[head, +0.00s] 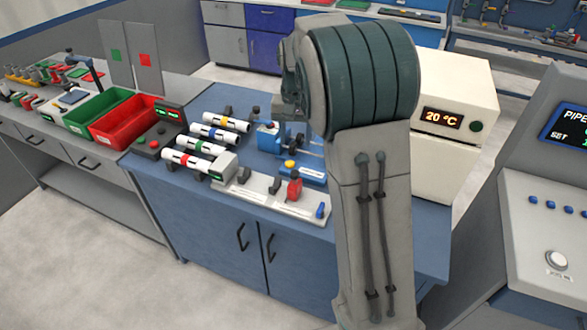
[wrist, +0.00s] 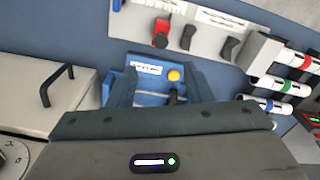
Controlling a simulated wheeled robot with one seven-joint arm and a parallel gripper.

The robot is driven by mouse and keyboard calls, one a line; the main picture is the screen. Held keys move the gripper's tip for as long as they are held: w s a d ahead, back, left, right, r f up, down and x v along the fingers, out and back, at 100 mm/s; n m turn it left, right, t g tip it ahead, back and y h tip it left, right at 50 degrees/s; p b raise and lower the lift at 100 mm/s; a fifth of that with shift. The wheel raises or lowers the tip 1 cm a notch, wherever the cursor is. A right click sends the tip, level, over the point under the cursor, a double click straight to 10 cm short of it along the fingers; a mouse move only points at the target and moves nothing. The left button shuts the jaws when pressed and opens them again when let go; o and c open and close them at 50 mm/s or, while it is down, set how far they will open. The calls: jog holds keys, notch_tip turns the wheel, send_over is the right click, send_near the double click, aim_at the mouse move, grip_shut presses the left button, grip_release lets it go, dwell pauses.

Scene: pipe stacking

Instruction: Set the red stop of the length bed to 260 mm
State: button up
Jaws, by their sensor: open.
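The length bed is a pale grey plate (head: 262,191) along the front of the blue bench in the head view. Its red stop (head: 294,188) stands upright toward the right end, and a small blue part (head: 320,211) sits at that end. In the wrist view the bed (wrist: 208,40) crosses the top, with the red stop (wrist: 160,33) left of two black supports. The scale marks are too small to read. My gripper (wrist: 160,118) shows as a dark body at the bottom of the wrist view, apart from the stop.
A blue fixture with a yellow button (wrist: 174,75) lies between my gripper and the bed. Banded white pipes (head: 205,148) lie in a rack left of it. Red (head: 125,122) and green (head: 100,108) bins stand farther left. A cream oven (head: 455,120) stands at right.

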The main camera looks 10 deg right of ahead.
aim_at(294, 173)
jog(key=f, duration=0.9)
jog(key=f+p, duration=0.1)
jog(key=f, duration=0.4)
jog(key=shift+w, duration=0.3)
